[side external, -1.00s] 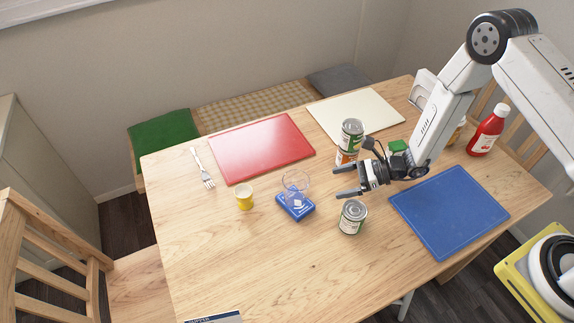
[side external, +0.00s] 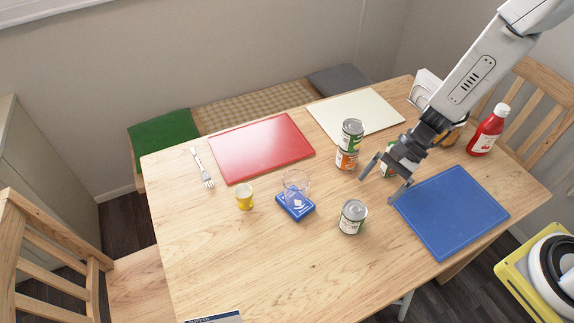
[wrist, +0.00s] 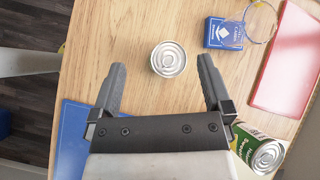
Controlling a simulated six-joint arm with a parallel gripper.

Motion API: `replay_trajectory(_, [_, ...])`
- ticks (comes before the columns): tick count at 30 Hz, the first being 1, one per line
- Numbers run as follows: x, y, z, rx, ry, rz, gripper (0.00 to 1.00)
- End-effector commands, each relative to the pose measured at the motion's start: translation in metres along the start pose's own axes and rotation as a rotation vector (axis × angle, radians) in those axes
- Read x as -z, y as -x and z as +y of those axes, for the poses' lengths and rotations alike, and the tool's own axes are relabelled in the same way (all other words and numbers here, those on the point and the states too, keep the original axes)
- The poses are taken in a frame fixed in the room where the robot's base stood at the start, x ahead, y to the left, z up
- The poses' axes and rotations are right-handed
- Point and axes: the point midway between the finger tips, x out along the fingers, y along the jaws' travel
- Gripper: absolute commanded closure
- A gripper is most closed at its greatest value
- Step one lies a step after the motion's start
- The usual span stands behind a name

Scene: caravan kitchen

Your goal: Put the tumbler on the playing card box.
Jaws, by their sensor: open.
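The clear tumbler (side external: 297,183) stands upright on the blue playing card box (side external: 296,208), which lies flat near the middle of the table. In the wrist view the tumbler (wrist: 262,20) shows partly at the top right, over the edge of the card box (wrist: 223,33). My gripper (side external: 377,191) is open and empty, above the table to the right of the box and near the blue board. In the wrist view its fingers (wrist: 160,80) are spread with nothing between them.
A can (side external: 352,217) stands between my gripper and the box. Stacked cans (side external: 348,147) and another can (side external: 388,165) stand behind. A blue board (side external: 455,212), red board (side external: 262,148), cream board (side external: 357,115), yellow cup (side external: 244,197), fork (side external: 203,168) and ketchup bottle (side external: 487,130) surround them.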

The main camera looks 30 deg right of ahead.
Motion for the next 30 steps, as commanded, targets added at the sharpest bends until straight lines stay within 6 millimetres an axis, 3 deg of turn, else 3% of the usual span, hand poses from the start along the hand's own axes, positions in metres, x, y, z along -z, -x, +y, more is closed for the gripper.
replay_trajectory(9, [-0.010,0.057,0.038,-0.217,0.440,0.274,0.00])
replay_trajectory(18, [-0.011,0.110,0.056,-0.378,0.863,0.540,0.00])
replay_trajectory(24, [-0.015,0.132,0.058,-0.444,1.062,0.659,0.00])
replay_trajectory(30, [-0.016,0.139,0.059,-0.468,1.133,0.698,0.00])
